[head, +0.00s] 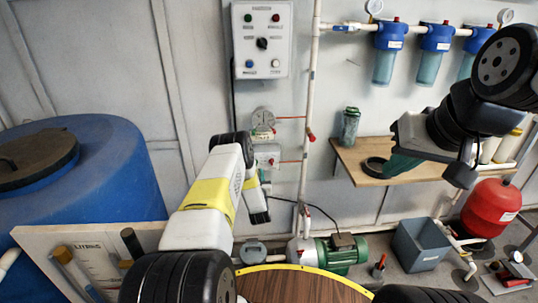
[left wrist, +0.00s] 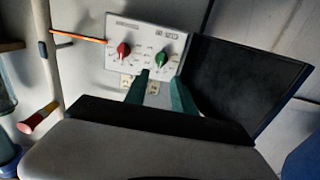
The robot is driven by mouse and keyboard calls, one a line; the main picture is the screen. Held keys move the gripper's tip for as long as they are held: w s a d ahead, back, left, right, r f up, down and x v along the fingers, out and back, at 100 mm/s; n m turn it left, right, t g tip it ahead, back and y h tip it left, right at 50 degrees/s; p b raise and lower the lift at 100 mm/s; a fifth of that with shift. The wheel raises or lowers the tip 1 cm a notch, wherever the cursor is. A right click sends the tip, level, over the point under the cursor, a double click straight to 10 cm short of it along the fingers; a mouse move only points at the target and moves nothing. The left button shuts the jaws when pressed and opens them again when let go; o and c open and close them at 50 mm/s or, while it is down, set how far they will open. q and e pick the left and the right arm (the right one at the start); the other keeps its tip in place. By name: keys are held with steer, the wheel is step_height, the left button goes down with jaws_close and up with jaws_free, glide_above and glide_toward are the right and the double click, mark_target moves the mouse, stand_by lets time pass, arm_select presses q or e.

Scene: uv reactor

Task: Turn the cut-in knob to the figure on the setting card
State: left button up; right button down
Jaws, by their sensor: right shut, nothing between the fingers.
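In the left wrist view a white switch plate (left wrist: 147,42) on the wall carries a red knob (left wrist: 123,50) and a green knob (left wrist: 162,59). Its lettering is too small to read, so I cannot tell which knob is cut-in. My left gripper (left wrist: 161,76) points at the plate, its two teal fingers apart, just below the green knob; nothing shows between them. In the head view the left gripper's fingers are hidden by its own arm. My right gripper (head: 388,174) is shut and empty, over the wooden shelf at right. I cannot make out the setting card.
A control box (head: 262,40) with buttons hangs above. A gauge (head: 262,118) and thin red pipes are near the left arm. A blue tank (head: 105,165) stands at left, a green pump (head: 340,252) below.

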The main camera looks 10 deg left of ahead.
arm_select(q)
steer(key=x, duration=0.7)
steer(key=shift+w, duration=0.35)
steer(key=shift+a+f, duration=0.1)
jaws_close()
